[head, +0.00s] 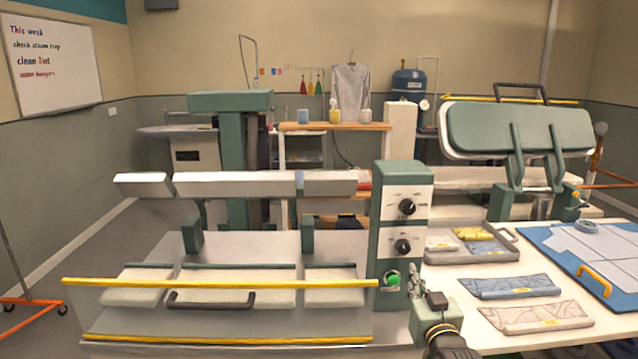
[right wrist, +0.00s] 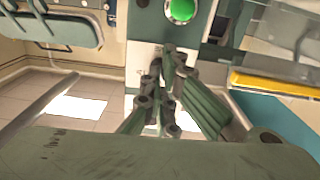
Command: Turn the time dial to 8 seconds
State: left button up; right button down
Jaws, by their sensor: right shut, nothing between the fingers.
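The control box (head: 401,240) is a green post with a white front panel. It carries two black dials, an upper dial (head: 407,207) and a lower dial (head: 403,246), with markings too small to read. I cannot tell which is the time dial or where either points. A green button (head: 393,279) sits below them and also shows in the right wrist view (right wrist: 181,9). My right gripper (head: 414,272) is shut and empty, just right of the green button and below the dials. In the right wrist view its fingers (right wrist: 172,55) point toward the button, apparently apart from it. My left gripper is not in view.
A yellow rail (head: 220,283) and a black handle (head: 211,305) front the press at left. At right, a white table holds folded cloths (head: 510,286), a grey tray (head: 478,257) and a blue board (head: 550,240). Space before the dials looks clear.

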aim_at(403, 247)
pick_arm(q)
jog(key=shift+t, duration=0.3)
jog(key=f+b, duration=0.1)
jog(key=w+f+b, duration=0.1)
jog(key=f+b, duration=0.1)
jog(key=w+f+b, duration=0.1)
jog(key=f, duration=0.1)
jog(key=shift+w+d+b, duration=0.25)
jog(key=shift+b, duration=0.15)
pick_arm(e)
jog(key=w, duration=0.7)
jog(key=shift+r, duration=0.3)
